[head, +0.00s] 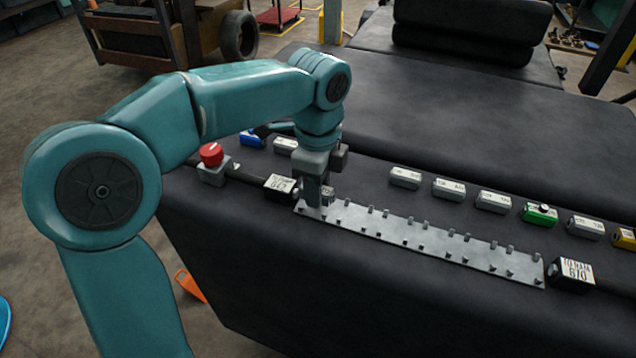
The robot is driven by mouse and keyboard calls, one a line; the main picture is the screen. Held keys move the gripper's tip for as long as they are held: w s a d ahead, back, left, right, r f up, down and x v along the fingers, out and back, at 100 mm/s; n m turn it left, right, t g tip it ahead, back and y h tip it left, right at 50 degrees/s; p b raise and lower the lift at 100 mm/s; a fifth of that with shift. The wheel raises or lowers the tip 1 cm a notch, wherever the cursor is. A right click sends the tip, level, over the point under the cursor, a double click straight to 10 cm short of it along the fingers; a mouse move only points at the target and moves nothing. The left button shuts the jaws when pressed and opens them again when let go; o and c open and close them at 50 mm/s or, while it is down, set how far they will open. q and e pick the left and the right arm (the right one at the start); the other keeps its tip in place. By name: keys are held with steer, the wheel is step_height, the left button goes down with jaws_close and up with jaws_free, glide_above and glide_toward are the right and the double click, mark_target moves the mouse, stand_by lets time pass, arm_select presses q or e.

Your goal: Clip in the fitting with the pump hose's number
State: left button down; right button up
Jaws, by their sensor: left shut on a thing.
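My left gripper (316,192) points down at the left end of a pale metal rail with small pegs (420,238). It is shut on a small grey fitting (328,196), mostly hidden by the fingers. The fitting is at the rail's left end, beside a black hose end with a white label (279,184); I cannot tell whether it is seated. That label is too small to read surely. Another labelled hose end (573,272), seemingly "TO MAIN", lies at the rail's right end. The rail's middle holds no fitting. My right gripper is not in view.
Behind the rail stand loose fittings: a blue one (252,139), a grey one (286,145), several more grey ones (449,189), a green one (539,214) and a yellow one (624,238). A red button box (212,164) stands left. The black bench top (480,120) behind is clear.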

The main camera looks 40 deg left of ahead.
arm_select(q)
steer(key=shift+w, duration=0.1)
steer(key=shift+f, duration=0.1)
steer(key=shift+f+b, duration=0.75)
steer(key=shift+f, duration=0.2)
stand_by(0.4)
steer(key=c, duration=0.7)
jaws_free()
steer(key=shift+c, duration=0.2)
steer(key=shift+r, duration=0.1)
step_height(320, 180, up, 16)
steer(key=p, duration=0.2)
steer(key=shift+r+p, duration=0.15)
steer(key=shift+p, duration=0.15)
